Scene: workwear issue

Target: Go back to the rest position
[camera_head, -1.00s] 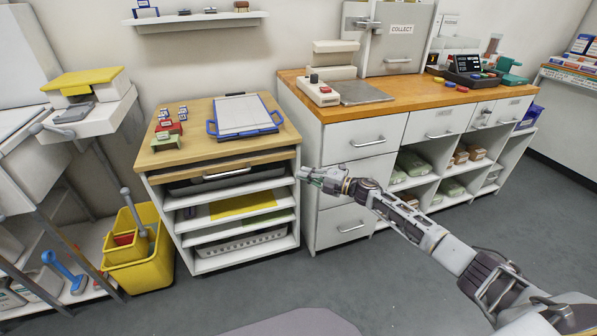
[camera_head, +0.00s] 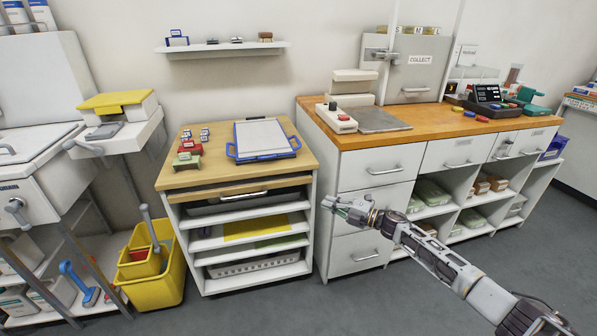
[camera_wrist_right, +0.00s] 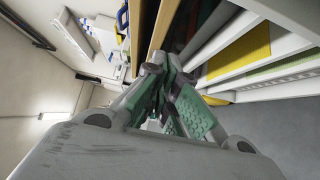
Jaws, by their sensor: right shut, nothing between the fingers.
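My right gripper (camera_head: 338,206) is shut and empty. Its arm comes in from the lower right, and the fingertips hang in front of the white drawer cabinet (camera_head: 352,262), close to the right front edge of the wooden-topped shelf unit (camera_head: 215,163). In the right wrist view, the green finger pads (camera_wrist_right: 172,108) are close together, with the shelf unit's open shelves beyond them. My left gripper is not in view.
A blue-framed white board (camera_head: 265,138) and small red and green items (camera_head: 187,155) lie on the shelf unit. A yellow bin (camera_head: 155,285) stands at its left. The grey floor (camera_head: 330,310) in front is clear. A wooden counter (camera_head: 430,120) runs along the right.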

